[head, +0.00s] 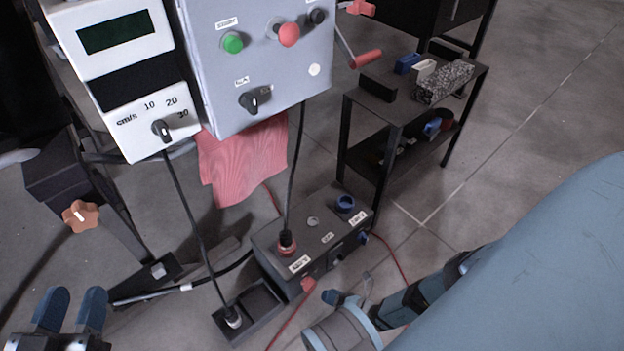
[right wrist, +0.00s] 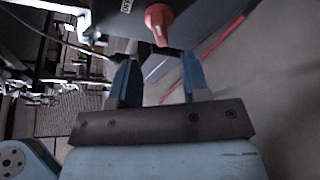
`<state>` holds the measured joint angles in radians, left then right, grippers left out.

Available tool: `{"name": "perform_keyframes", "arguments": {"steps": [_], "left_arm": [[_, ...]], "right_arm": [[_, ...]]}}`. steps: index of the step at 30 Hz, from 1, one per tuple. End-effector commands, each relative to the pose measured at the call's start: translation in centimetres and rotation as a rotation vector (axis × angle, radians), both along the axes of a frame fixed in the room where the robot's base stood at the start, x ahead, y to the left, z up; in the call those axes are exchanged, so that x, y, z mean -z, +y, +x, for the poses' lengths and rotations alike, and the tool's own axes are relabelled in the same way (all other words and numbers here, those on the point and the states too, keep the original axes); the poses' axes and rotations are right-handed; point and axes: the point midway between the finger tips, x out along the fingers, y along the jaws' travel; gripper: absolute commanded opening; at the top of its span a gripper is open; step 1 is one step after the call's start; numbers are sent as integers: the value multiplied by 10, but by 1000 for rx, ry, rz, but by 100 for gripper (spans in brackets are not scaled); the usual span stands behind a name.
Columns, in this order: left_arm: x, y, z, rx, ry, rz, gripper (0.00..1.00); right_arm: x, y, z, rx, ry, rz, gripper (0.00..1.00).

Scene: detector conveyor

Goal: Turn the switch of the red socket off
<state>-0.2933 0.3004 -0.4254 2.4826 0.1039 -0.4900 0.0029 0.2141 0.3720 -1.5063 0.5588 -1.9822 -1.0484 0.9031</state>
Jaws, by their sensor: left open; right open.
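A dark socket box (head: 318,235) stands low on the floor, with the red socket (head: 286,243) at its near-left end and a black plug and cable in it. The red switch (head: 308,284) sits on the box's front side below that socket. In the right wrist view the red switch (right wrist: 158,22) shows just beyond and between the fingertips. My right gripper (right wrist: 158,72) is open and empty, facing the switch; in the head view it is partly hidden by my arm. My left gripper (head: 71,300) is open and empty at the lower left, far from the box.
A blue socket (head: 346,203) and a blue switch (head: 363,238) are at the box's far end. A control panel (head: 262,60) and a white display unit (head: 112,65) hang above, with cables running down. A black shelf table (head: 400,110) stands behind. Red cables lie on the floor.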

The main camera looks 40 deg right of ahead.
Motion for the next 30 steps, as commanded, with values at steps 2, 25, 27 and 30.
{"name": "perform_keyframes", "arguments": {"steps": [2,25,27,30], "left_arm": [[3,1,2,-1,-28,17,43],[-3,7,8,-5,-136,80,43],[-3,7,8,-5,-135,80,43],[-3,7,8,-5,-135,80,43]], "right_arm": [[7,8,17,1,-3,1,43],[16,28,66,2,1,1,33],[16,28,66,2,1,1,17],[16,28,66,2,1,1,12]]}}
